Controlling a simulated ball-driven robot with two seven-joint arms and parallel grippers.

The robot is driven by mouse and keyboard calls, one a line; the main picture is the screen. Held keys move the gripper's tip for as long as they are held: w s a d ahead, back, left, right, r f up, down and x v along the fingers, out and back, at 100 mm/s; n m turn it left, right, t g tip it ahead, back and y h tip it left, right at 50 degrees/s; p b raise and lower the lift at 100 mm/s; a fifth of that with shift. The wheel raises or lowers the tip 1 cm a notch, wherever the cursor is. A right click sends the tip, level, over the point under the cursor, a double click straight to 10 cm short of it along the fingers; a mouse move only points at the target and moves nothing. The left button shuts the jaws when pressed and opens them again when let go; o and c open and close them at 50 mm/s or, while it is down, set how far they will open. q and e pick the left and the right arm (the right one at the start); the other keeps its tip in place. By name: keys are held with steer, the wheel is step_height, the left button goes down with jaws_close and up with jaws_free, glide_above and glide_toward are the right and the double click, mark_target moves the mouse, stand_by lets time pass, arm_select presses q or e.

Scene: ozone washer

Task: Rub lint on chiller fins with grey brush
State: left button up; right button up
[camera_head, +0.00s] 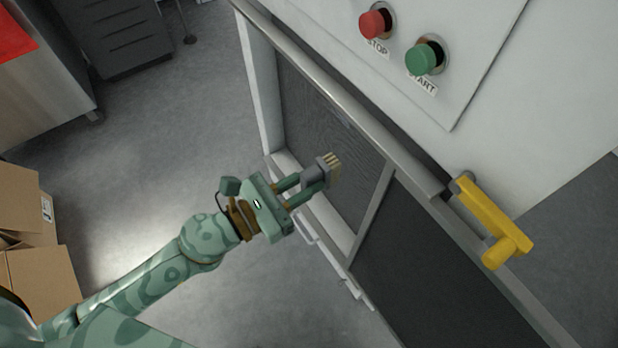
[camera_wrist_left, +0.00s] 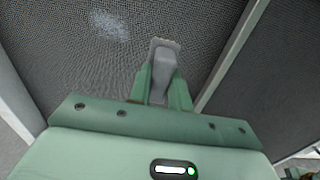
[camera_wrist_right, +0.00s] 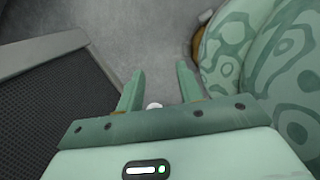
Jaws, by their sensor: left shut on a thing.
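My left gripper (camera_head: 302,188) is shut on the grey brush (camera_head: 321,171). The brush has pale bristles that point at the dark chiller fins panel (camera_head: 335,120) in the machine's frame. In the left wrist view the grey brush (camera_wrist_left: 162,68) stands between the fingers of my left gripper (camera_wrist_left: 162,85). A pale patch of lint (camera_wrist_left: 110,25) lies on the fins, up and left of the brush, apart from it. I cannot tell whether the bristles touch the fins. My right gripper (camera_wrist_right: 160,80) is open and empty in the right wrist view, above the floor.
A red STOP button (camera_head: 373,24), a green START button (camera_head: 421,60) and a yellow handle (camera_head: 493,222) stick out from the machine. A second dark panel (camera_head: 425,270) lies right of a divider. Cardboard boxes (camera_head: 35,275) stand lower left. The floor (camera_head: 180,130) between is clear.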

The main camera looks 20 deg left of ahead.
stand_by(0.3)
